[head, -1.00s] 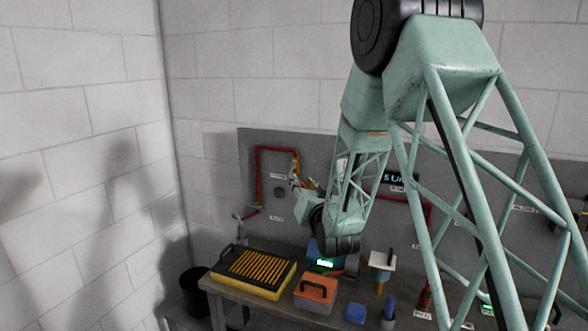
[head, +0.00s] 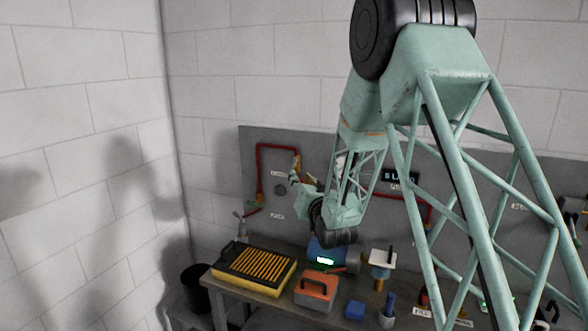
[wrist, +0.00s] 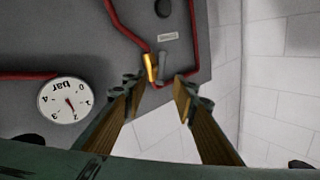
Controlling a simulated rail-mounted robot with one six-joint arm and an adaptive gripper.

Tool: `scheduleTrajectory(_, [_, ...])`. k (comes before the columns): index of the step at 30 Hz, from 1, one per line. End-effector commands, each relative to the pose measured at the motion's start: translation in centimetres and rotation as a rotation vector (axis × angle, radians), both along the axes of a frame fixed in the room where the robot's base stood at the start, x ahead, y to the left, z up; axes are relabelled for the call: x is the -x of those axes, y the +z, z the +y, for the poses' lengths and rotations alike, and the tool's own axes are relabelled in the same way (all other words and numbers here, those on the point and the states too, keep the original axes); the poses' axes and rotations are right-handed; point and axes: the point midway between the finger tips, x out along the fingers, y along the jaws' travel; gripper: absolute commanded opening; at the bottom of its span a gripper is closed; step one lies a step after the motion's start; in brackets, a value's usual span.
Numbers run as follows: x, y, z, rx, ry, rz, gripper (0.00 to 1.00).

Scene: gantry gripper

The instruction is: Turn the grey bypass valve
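In the wrist view, a slim grey handle (wrist: 162,61) stands beside a yellow piece (wrist: 150,68) on the grey panel, at a red pipe. It looks like the grey valve, but I cannot read its label. My gripper (wrist: 160,82) is open and empty. Its two fingers lie to either side of the handle in the picture, and I see no contact. In the head view my gripper (head: 297,178) is in front of the panel's upper left, by a yellow-orange piece (head: 296,161). The grey handle cannot be made out there.
A round dark knob (wrist: 162,8) and a white label (wrist: 168,36) are near the handle. A pressure gauge (wrist: 66,101) appears upside down at left.

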Motion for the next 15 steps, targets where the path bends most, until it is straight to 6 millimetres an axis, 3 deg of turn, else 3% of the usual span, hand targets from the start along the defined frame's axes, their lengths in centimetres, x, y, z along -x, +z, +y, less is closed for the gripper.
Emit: scheduleTrajectory(15, [-6.5,0.1,2.2,0.0,0.0,-0.001,0.26])
